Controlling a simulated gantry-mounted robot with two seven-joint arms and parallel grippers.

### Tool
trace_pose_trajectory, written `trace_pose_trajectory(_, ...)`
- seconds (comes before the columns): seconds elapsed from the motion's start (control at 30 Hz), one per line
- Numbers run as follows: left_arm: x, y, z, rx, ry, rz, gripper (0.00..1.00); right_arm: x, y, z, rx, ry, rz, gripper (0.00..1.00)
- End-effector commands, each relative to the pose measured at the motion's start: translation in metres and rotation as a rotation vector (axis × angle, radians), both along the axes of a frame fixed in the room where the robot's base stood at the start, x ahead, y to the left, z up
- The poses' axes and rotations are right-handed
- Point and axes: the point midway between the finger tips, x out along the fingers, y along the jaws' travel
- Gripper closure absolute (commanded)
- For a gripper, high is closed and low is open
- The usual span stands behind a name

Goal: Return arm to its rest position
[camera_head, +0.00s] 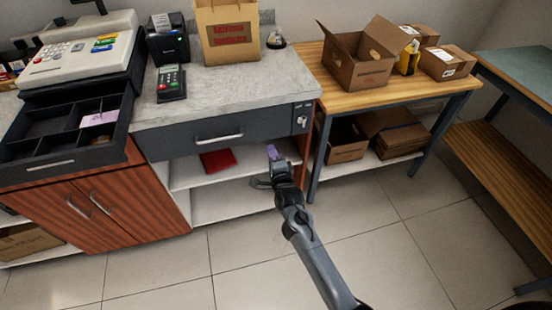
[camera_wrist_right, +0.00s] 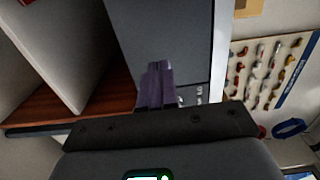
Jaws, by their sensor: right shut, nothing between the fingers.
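My right arm comes in from the bottom of the head view and reaches up toward the counter. My right gripper (camera_head: 272,154) is in front of the open shelves under the grey drawer. In the right wrist view its two purple fingers (camera_wrist_right: 155,88) are together with nothing between them. My left arm and gripper are not in view.
An open cash drawer (camera_head: 60,140) sticks out at the left under the register (camera_head: 80,50). The grey drawer (camera_head: 225,133) under the counter is closed. A wooden table (camera_head: 340,88) with cardboard boxes stands at the right. The tiled floor (camera_head: 400,250) is clear.

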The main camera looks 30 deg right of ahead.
Motion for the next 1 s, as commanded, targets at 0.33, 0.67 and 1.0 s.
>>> trace_pose_trajectory(0.33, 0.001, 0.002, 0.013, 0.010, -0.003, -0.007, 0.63, -0.037, 0.013, 0.000, 0.000, 0.001, 0.001, 1.00)
trace_pose_trajectory(0.67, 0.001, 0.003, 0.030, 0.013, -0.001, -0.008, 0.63, -0.087, 0.006, -0.044, -0.043, 0.113, 0.014, 1.00)
trace_pose_trajectory(1.0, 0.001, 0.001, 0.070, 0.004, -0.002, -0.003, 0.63, -0.203, 0.046, -0.024, -0.351, 0.473, 0.290, 1.00)
